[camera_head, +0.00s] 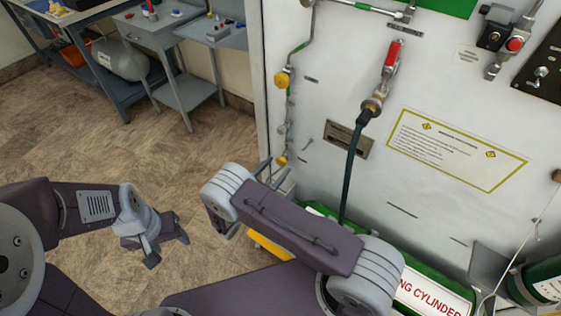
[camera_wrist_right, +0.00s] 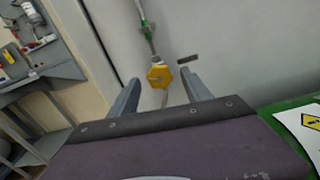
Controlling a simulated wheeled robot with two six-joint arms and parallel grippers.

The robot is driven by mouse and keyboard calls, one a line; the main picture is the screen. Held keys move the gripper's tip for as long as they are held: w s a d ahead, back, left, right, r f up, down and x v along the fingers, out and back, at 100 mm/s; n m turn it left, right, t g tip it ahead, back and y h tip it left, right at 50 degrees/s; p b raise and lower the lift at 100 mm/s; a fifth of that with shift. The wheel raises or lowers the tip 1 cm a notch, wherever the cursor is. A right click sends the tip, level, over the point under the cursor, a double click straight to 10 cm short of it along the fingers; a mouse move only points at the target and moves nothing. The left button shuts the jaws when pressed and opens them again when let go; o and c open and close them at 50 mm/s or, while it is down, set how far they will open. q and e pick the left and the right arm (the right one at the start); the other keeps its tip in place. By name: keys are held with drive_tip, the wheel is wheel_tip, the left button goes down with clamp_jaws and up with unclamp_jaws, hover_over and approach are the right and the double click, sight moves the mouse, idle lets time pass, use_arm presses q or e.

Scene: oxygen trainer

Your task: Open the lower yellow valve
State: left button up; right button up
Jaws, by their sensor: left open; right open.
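The lower yellow valve (camera_head: 281,160) is on the thin pipe along the left side of the white panel, low down and partly hidden by my right gripper. The upper yellow valve (camera_head: 283,79) is above it on the same pipe run. My right gripper (camera_head: 272,168) is open close to the lower valve. In the right wrist view, a yellow hexagonal valve (camera_wrist_right: 159,76) appears between its two spread fingers; I cannot tell whether they touch it. My left gripper (camera_head: 167,247) is open and empty over the floor at the left.
A red-handled valve (camera_head: 392,55) with a dark hose (camera_head: 352,165) hangs on the panel to the right. Grey workbenches (camera_head: 175,40) stand at the back left. The floor (camera_head: 90,130) between is clear.

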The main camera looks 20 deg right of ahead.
drive_tip(key=shift+x, duration=1.5)
clamp_jaws()
drive_tip(key=shift+n, duration=1.4)
unclamp_jaws()
drive_tip(key=shift+a, duration=0.1)
drive_tip(key=v, duration=0.9)
